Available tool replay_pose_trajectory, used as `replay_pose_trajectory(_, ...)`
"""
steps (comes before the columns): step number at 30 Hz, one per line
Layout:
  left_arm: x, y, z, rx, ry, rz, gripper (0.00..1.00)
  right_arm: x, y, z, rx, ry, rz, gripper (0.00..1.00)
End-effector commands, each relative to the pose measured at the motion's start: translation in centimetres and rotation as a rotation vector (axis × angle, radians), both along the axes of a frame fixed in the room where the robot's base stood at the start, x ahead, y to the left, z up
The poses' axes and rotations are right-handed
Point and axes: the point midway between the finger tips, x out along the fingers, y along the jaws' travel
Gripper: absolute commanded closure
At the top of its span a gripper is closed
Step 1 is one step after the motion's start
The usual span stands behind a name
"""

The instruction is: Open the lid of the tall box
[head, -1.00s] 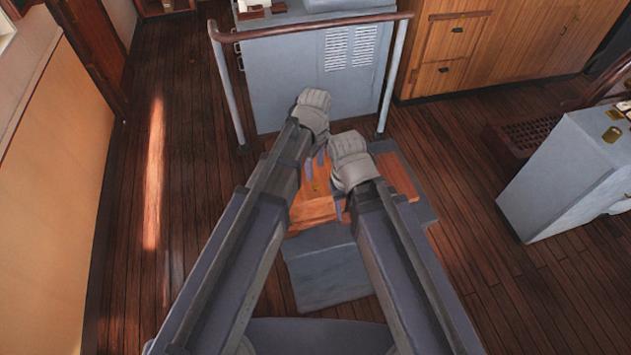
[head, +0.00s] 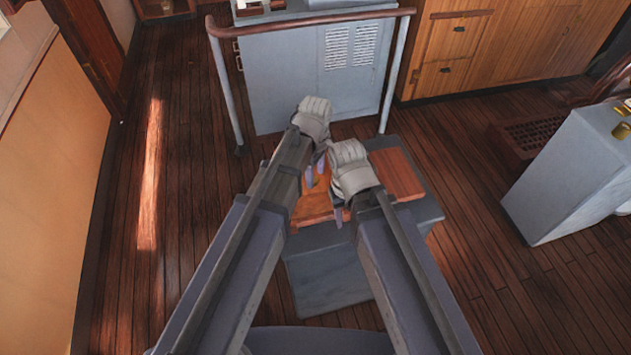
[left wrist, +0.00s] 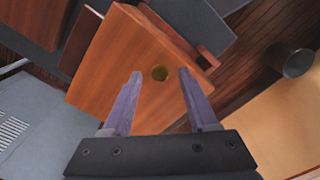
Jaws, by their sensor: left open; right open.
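In the head view the wooden box (head: 308,210) is partly hidden by my arms. My left gripper (head: 317,170) is open above the box top.
A grey stand (head: 325,275) carries the box and a flat redder wooden piece (head: 398,172) to its right. Behind is a grey cabinet (head: 290,90) with a handrail (head: 300,29). Another grey cabinet (head: 570,165) stands right. Plank floor is free at left.

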Motion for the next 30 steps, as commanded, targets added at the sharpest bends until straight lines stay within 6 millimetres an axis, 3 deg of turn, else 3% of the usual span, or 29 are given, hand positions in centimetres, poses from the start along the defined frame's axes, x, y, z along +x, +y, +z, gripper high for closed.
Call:
replay_pose_trajectory(2, 0.0, 0.0, -0.73, 0.0, 0.0, 0.0, 0.41, 0.01, 0.01, -0.73, 0.0, 0.0, -0.001, 0.5)
replay_pose_trajectory(11, 0.0, 0.0, -0.64, 0.0, 0.0, 0.0, 0.42, 0.0, 0.0, -0.63, 0.0, 0.0, -0.001, 0.5)
replay_pose_trajectory(26, 0.0, 0.0, -0.64, 0.0, 0.0, 0.0, 0.98, 0.0, 0.0, -0.64, 0.0, 0.0, -0.001, 0.5)
replay_pose_trajectory(30, 0.0, 0.0, -0.64, 0.0, 0.0, 0.0, 1.0, 0.0, 0.0, -0.64, 0.0, 0.0, -0.001, 0.5)
